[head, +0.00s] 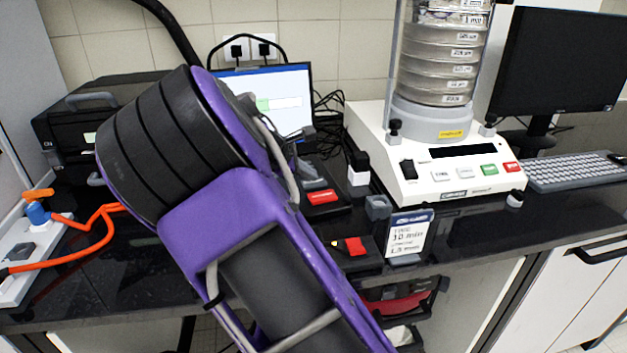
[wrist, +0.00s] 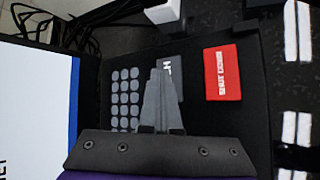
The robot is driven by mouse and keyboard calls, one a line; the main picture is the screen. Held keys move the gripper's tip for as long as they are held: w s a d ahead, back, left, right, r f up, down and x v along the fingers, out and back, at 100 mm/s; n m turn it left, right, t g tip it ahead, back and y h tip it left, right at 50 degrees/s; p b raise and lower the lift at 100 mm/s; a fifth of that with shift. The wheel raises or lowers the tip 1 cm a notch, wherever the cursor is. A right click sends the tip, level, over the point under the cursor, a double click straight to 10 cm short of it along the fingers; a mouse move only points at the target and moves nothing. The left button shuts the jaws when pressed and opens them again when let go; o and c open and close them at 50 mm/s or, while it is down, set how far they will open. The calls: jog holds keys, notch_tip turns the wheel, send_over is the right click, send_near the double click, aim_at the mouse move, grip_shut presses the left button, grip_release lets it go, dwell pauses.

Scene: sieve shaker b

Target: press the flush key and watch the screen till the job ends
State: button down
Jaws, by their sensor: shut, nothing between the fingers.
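In the wrist view my gripper (wrist: 162,76) is shut and empty. Its fingertips overlap a grey key (wrist: 171,63) on a dark panel. Only an "H" shows on that key; the fingers hide the rest, so I cannot tell whether they touch it. Beside it is a red key (wrist: 222,72) that appears to read "SHUT DOWN". A keypad of small grey keys (wrist: 124,98) lies left of the fingers. In the head view the screen (head: 294,112) is lit white with a blue top strip and a bar, part green, part pale. My arm covers its left part.
A white sieve shaker (head: 437,179) with its stacked sieves stands to the right. A small sign (head: 407,236) stands by the counter's front edge. A dark monitor (head: 557,62) and keyboard (head: 578,170) are farther right. Orange tubing (head: 88,231) runs at the left.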

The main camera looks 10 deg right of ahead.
aim_at(309, 183)
jog(key=shift+r+p, duration=0.7)
jog(key=shift+r, duration=0.15)
jog(key=shift+r+p, duration=2.15)
jog(key=shift+r, duration=0.35)
